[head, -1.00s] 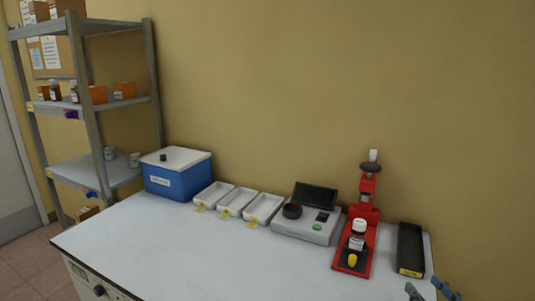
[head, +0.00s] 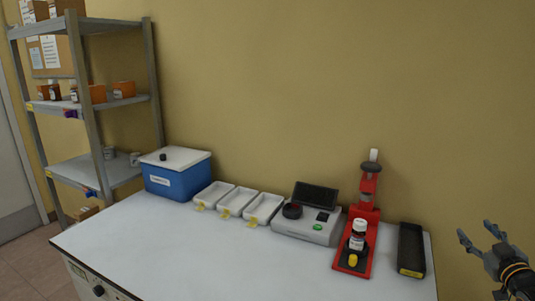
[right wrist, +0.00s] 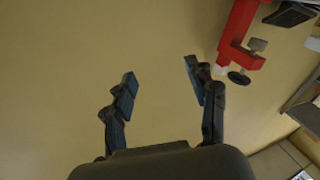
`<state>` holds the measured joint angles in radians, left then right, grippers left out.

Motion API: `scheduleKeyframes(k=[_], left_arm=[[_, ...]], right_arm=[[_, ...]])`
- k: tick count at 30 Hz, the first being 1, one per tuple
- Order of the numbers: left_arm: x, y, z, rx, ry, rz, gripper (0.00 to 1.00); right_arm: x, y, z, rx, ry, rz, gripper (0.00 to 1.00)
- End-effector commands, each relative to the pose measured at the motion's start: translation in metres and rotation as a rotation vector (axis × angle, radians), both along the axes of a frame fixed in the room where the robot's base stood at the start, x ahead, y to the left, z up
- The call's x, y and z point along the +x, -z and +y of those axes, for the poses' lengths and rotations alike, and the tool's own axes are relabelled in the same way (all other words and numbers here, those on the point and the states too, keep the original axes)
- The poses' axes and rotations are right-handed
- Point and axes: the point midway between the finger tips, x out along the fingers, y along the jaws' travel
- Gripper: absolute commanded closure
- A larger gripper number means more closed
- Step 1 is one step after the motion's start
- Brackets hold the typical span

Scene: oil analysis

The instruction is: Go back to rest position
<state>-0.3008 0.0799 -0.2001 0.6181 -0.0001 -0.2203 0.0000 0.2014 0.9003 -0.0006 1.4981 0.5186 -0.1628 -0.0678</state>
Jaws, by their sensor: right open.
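My right gripper (head: 478,237) is open and empty at the right edge of the head view, beyond the right end of the bench. Its two spread fingers also show in the right wrist view (right wrist: 158,85), with only the wall between them. My left gripper is not in the head view. A bottle with a white cap (head: 358,235) stands upright on the base of the red press (head: 368,212), apart from my gripper. A small yellow item (head: 352,260) sits in front of the bottle.
The white bench (head: 190,255) holds a blue box (head: 178,180), three white trays (head: 237,200), a grey analyser (head: 300,228) and a black tray (head: 411,245). A metal shelf (head: 85,105) stands at the left. The bench's front left is clear.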

Motion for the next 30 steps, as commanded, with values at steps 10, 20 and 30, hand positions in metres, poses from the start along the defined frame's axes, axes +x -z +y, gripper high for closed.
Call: scheduleKeyframes(k=[10,20,30], left_arm=[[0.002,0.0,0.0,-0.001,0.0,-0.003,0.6],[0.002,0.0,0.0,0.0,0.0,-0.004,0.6],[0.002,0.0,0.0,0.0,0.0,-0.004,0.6]], right_arm=[[-0.005,0.0,-0.025,-0.454,0.119,0.07,0.43],[-0.05,0.229,-0.013,-0.24,0.127,0.393,0.43],[-0.173,0.449,0.054,-0.051,0.127,0.752,0.43]])
